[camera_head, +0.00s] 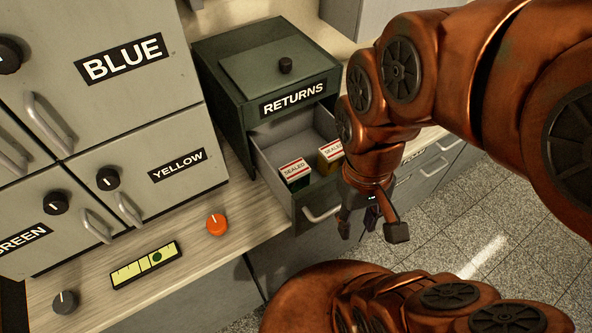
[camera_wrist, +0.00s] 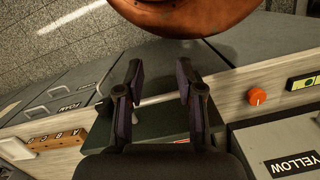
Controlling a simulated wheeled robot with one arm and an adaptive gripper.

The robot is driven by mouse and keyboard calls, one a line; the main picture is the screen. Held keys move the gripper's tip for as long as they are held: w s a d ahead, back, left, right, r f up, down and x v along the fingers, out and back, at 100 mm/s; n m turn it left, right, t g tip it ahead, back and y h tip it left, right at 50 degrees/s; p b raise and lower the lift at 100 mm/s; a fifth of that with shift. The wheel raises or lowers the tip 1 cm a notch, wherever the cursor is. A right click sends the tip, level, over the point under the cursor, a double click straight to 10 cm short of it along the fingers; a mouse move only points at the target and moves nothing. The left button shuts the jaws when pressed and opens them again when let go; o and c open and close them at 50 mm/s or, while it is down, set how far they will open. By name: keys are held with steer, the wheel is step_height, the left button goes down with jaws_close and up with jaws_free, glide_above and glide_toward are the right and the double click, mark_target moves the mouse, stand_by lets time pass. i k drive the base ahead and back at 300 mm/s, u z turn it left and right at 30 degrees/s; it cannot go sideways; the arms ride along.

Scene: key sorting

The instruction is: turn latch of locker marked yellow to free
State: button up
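The locker marked yellow (camera_head: 196,181) is a grey door at the lower middle-left of the head view, with a black and white YELLOW label (camera_head: 177,165). Its latch is a round black knob (camera_head: 108,179) with a white mark pointing roughly up in the picture. A pale handle (camera_head: 130,208) is below the knob. The label also shows at the lower right of the wrist view (camera_wrist: 292,165); the knob is not visible there. My gripper (camera_head: 371,222) is open, well right of the locker and near the front of the returns drawer. Its parted fingers (camera_wrist: 158,82) show nothing clearly held.
The dark green RETURNS cabinet (camera_head: 213,67) has its drawer (camera_head: 272,171) pulled out, holding two SEALED boxes (camera_head: 294,171). The drawer's handle (camera_head: 322,213) is close to my gripper. An orange knob (camera_head: 216,225), a yellow-green gauge (camera_head: 146,264) and a grey knob (camera_head: 65,302) are on the counter.

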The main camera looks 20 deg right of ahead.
mark_target(107, 179)
steer(key=u, duration=2)
steer(key=k, duration=0.65)
steer(key=u, duration=1.4)
